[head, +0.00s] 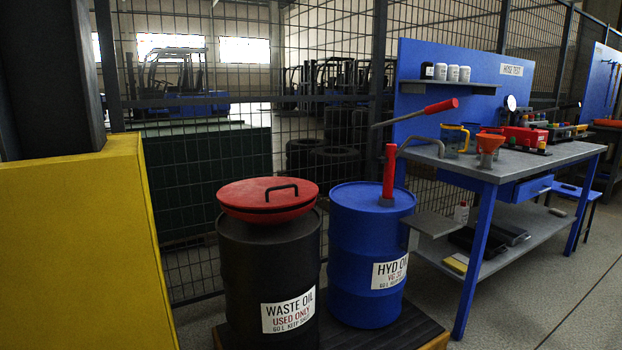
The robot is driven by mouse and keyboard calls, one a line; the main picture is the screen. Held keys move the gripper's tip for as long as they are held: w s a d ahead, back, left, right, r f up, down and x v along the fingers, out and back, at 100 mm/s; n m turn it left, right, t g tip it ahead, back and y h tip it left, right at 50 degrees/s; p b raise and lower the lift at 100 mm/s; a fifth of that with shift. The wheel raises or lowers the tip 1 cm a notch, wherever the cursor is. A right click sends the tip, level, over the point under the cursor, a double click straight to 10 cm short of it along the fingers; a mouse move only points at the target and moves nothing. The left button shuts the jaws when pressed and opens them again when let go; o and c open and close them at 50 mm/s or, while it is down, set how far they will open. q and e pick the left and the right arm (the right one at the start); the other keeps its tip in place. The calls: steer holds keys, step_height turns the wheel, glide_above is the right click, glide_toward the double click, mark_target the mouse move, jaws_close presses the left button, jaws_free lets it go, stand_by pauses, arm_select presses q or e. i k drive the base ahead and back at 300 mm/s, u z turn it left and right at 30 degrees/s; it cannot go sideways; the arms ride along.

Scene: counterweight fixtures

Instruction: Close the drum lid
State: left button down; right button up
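The black waste oil drum (266,258) stands at the lower middle, with a white "WASTE OIL USED ONLY" label (288,311). A round red lid (243,193) with a black handle (281,190) lies over its top. The lid looks nearly level. A dark line runs between the lid and the red rim (265,216) below it; I cannot tell whether the two touch all round. Neither of my grippers is in view.
A blue drum (369,262) with a red-handled pump (389,172) stands close at the right on the same pallet (437,340). A yellow block (85,250) is at the left. A wire fence (330,60) stands behind. A workbench (535,160) is at the right.

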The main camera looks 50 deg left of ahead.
mark_target(267, 192)
steer(key=z, duration=0.15)
steer(key=i, duration=1.1)
steer(key=u, duration=0.45)
steer(key=i, duration=0.8)
steer(key=u, duration=0.85)
